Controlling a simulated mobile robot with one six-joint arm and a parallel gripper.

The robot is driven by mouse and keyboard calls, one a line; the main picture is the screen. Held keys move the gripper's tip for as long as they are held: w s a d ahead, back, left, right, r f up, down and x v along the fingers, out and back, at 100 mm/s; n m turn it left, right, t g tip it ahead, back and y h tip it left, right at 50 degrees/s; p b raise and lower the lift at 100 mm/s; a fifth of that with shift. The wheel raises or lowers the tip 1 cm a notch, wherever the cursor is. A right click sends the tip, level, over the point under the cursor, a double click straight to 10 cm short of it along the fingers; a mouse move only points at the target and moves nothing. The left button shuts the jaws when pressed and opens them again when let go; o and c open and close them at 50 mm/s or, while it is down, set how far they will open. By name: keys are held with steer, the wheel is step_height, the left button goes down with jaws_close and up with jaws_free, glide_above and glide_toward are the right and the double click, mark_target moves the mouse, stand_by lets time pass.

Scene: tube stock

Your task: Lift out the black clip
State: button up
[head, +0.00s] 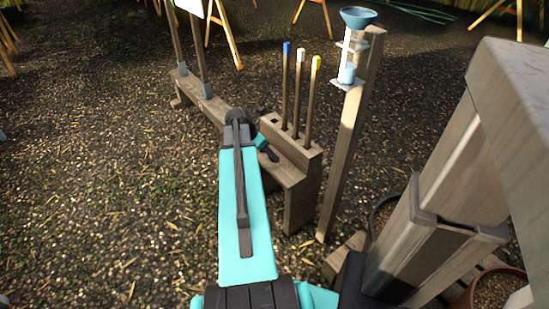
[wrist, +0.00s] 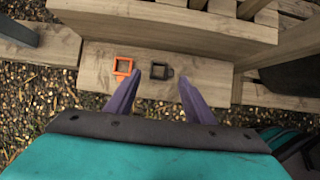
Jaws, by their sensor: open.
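The black clip (wrist: 161,72) is a small square frame lying on a wooden bench plank (wrist: 207,75) in the wrist view. An orange square clip (wrist: 123,67) lies to its left on the same plank. My gripper (wrist: 160,77) is open, with its two purple fingers pointing toward the plank. In the picture the black clip appears between the fingertips, and the left fingertip is close to the orange clip. I cannot tell how high the fingers are above the plank. In the head view both clips are hidden behind my arm.
A wooden block (head: 296,147) on the bench holds upright sticks with blue, white and yellow tops, right of my arm. Beyond it a slanted post (head: 345,150) carries a blue funnel (head: 358,17). A large wooden frame (head: 455,170) stands at right. Open gravel lies left.

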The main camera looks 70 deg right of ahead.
steer(key=shift+b+x, duration=0.6)
steer(key=shift+x, duration=1.5)
steer(key=c, duration=1.1)
steer(key=shift+r, duration=0.15)
steer(key=shift+r+p, duration=0.35)
steer(key=shift+r, duration=0.2)
step_height(320, 180, up, 2)
steer(key=shift+r+p, duration=0.1)
steer(key=shift+p, duration=0.35)
steer(key=a+r+p, duration=0.1)
steer(key=a+p, duration=0.6)
steer(key=a, duration=0.6)
steer(key=shift+a+r, duration=0.25)
steer(key=shift+r, duration=0.05)
